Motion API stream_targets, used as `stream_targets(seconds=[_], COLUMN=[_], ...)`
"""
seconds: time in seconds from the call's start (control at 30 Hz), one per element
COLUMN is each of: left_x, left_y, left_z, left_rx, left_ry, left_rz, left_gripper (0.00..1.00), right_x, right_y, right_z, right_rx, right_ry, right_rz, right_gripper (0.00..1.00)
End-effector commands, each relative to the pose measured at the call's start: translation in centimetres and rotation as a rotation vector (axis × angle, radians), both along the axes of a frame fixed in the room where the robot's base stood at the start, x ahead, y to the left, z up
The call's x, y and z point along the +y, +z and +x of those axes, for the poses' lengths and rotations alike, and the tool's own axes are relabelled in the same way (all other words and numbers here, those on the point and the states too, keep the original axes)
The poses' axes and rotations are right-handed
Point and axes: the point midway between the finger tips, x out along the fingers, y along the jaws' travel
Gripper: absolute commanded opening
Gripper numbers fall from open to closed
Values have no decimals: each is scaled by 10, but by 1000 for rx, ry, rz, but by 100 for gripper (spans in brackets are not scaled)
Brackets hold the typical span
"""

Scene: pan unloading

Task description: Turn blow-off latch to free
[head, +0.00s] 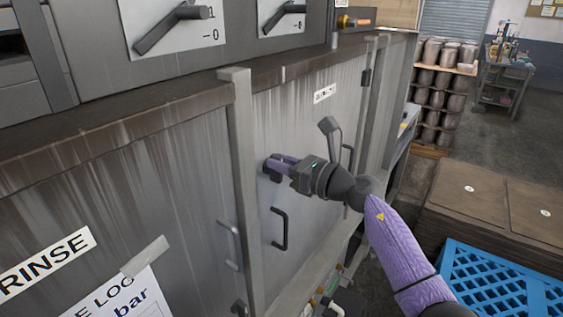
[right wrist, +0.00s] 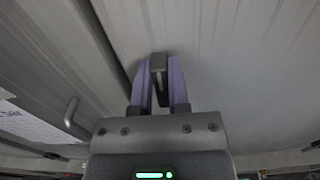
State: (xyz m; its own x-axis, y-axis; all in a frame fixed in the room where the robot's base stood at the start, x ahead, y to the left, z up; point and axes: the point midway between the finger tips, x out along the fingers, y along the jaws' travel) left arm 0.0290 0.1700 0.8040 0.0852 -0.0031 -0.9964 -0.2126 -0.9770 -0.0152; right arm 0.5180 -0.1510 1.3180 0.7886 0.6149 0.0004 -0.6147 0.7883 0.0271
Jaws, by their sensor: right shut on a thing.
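The blow-off latch (head: 272,175) is a small dark piece on the grey metal door (head: 310,120), near that door's left edge. My right gripper (head: 279,163), with purple fingers, reaches it from the right and is shut on it. In the right wrist view the dark latch (right wrist: 158,64) sits between the two purple fingertips of the right gripper (right wrist: 159,72), against the door panel. The fingers partly hide the latch, so its exact turn is hard to tell. My left gripper is in neither view.
A dark bar handle (head: 281,229) is just below the latch on the same door. A second handle (head: 229,244) is on the left panel, past an upright post (head: 246,180). A blue crate (head: 490,285) and brown boxes (head: 490,205) stand at the right.

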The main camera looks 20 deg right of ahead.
Motion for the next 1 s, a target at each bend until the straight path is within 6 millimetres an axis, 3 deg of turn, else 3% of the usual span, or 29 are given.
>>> stream_targets(seconds=[0.27,1.0], left_x=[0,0], left_y=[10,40], left_z=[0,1], left_rx=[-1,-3], left_ry=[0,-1], left_rz=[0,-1], left_gripper=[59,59], right_x=[-3,-11], right_y=[1,-5], right_z=[2,8], right_rx=[100,529], right_ry=[-1,-2], right_rz=[125,677], right_gripper=[0,0])
